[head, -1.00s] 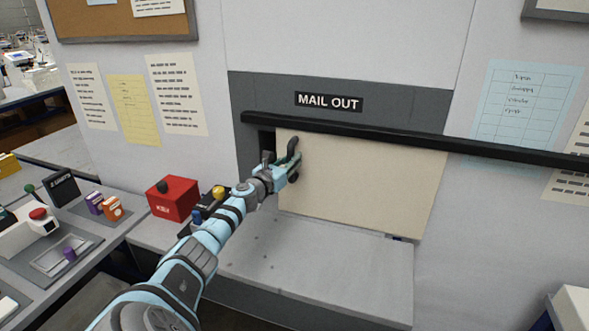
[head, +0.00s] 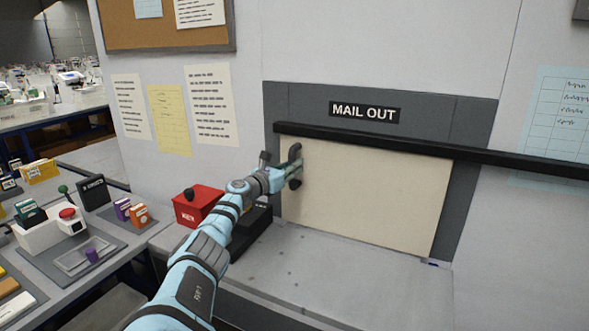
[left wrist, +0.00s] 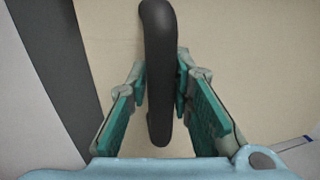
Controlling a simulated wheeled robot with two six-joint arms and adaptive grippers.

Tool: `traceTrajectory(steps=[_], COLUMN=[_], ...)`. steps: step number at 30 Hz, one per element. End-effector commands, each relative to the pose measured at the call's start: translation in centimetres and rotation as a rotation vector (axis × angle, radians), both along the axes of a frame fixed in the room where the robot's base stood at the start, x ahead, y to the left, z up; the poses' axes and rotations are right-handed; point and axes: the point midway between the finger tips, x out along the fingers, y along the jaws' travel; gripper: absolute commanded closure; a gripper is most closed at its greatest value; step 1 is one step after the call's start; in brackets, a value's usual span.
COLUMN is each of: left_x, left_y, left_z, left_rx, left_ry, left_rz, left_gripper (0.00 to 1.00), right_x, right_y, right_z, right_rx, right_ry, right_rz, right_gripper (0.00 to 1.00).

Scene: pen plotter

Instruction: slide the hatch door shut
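The hatch door (head: 365,200) is a cream panel under the MAIL OUT sign (head: 365,111). Its left edge stands at the left side of the dark grey frame (head: 470,190), with no dark opening showing there. The dark upright handle (head: 295,166) is near the door's left edge. My left gripper (head: 284,174) is at the handle. In the left wrist view, its teal-padded fingers (left wrist: 162,100) stand apart on either side of the handle (left wrist: 160,60), with narrow gaps beside it. The door (left wrist: 240,50) is behind. My right gripper is not in view.
A black rail (head: 420,149) runs across the door's top and on to the right. A grey ledge (head: 350,275) below is clear. A red box (head: 197,205) and a black item stand left of the hatch. A cluttered bench lies further left.

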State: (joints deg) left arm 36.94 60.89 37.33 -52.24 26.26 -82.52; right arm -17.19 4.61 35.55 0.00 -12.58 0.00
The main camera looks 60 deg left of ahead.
Motion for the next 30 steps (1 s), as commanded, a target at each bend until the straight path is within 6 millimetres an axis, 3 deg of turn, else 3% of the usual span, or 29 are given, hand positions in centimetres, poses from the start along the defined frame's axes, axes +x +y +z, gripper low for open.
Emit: traceTrajectory(steps=[1,3,14,24,30], left_x=[-0.1,-0.1,0.2,0.0,0.0], left_y=[0.2,0.2,-0.1,0.1,0.2], left_z=[0.3,0.2,0.6,8.3,10.1], left_rx=[0.003,0.003,0.003,0.003,0.000], left_ry=[-0.002,-0.001,0.000,-0.005,-0.002], left_rz=[0.006,0.005,-0.002,0.001,0.002], left_gripper=[0.72,0.61,0.60,0.60,0.60], right_x=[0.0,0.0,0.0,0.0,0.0], right_y=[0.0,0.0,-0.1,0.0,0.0], right_z=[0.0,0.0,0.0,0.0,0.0], right_rx=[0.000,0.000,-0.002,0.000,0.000], right_ry=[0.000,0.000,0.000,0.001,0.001], right_rz=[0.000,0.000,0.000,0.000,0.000], right_gripper=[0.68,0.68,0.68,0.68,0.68])
